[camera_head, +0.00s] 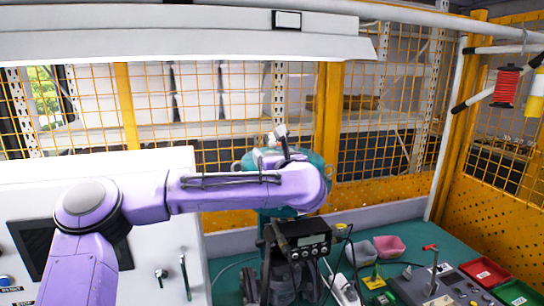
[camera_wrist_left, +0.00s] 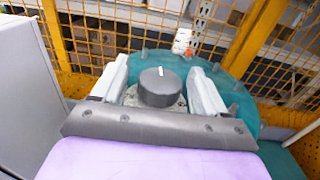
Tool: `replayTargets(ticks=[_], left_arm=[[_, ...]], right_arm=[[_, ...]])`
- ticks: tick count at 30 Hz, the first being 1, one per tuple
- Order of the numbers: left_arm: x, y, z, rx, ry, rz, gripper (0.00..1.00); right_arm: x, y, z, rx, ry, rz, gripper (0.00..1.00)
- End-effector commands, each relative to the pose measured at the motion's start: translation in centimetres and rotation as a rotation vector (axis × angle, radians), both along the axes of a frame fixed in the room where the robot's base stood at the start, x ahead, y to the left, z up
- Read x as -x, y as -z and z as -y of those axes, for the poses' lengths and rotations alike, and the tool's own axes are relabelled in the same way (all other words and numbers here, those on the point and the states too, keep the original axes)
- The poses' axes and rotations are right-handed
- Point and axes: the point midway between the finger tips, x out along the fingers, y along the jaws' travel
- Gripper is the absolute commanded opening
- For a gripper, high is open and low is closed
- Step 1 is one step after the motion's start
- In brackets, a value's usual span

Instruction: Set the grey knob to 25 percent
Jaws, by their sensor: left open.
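The grey knob (camera_wrist_left: 158,90) is a short round cylinder with a white mark on its top, near the far edge in the left wrist view. It sits on a pale speckled base on the round teal housing (camera_wrist_left: 236,88). My left gripper (camera_wrist_left: 158,66) is open, with one pale finger on each side of the knob and visible gaps between. In the head view my left arm hides the knob and most of the teal housing (camera_head: 318,160). I cannot read any percent scale. My right gripper is not in view.
A white fitting with a red part (camera_wrist_left: 183,42) stands beyond the knob. A white cabinet (camera_head: 165,260) is at left. A black display unit (camera_head: 303,238), a pink bin (camera_head: 389,247), and a grey control box (camera_head: 440,285) stand on the green bench. Yellow mesh fencing (camera_head: 225,140) closes off the back.

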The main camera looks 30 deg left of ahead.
Motion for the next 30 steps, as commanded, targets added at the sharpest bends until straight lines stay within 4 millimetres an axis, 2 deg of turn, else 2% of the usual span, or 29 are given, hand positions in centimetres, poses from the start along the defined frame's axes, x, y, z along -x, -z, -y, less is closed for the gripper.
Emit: replayTargets(ticks=[6,12,15,26,29,30], left_arm=[[3.0,0.8,3.8,-0.005,0.005,0.005,0.73],[5.5,0.5,6.8,-0.002,0.002,0.003,0.73],[6.1,0.3,7.4,-0.002,0.002,0.002,0.73],[6.0,0.0,7.8,-0.034,0.008,-0.023,0.73],[4.4,-0.7,9.0,-0.259,0.054,-0.168,0.73],[3.3,-1.1,9.8,-0.422,0.082,-0.273,0.73]], right_arm=[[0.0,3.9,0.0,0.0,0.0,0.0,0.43],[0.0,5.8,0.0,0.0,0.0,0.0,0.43],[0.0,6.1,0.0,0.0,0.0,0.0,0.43],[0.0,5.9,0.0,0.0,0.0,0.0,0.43],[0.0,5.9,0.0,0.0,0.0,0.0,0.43],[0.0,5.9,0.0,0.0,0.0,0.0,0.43]])
